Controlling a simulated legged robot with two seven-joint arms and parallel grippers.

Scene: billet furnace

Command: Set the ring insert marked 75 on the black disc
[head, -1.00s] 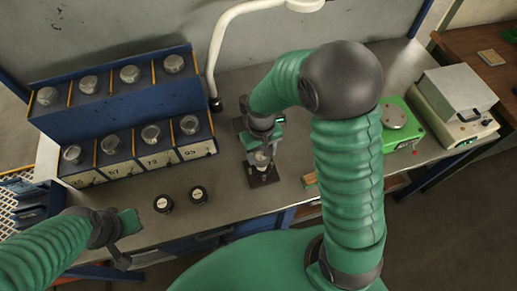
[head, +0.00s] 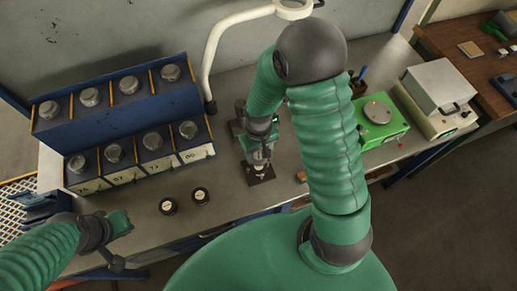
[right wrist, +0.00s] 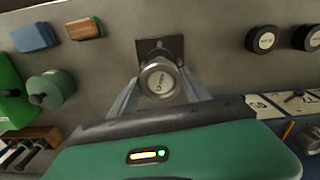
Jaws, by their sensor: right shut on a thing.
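My right gripper (head: 262,160) is at the middle of the bench, pointing down over a dark square plate (head: 262,180). In the right wrist view its fingers (right wrist: 160,92) are shut on a silvery round piece (right wrist: 160,80) with a marked pale top; I cannot read the marking. The piece is over the dark square plate (right wrist: 152,46); I cannot tell whether they touch. Two black discs with pale labels, a left one (head: 168,206) and a right one (head: 200,196), lie near the front edge, apart from both grippers. My left gripper (head: 120,243) is at the lower left; its fingers are unclear.
A blue two-tier rack (head: 120,118) with several silvery knobbed pieces and number labels stands at the left. A white curved lamp arm (head: 213,55) rises behind. A green device (head: 382,130) and a pale box (head: 438,88) stand at the right. Bench around the discs is clear.

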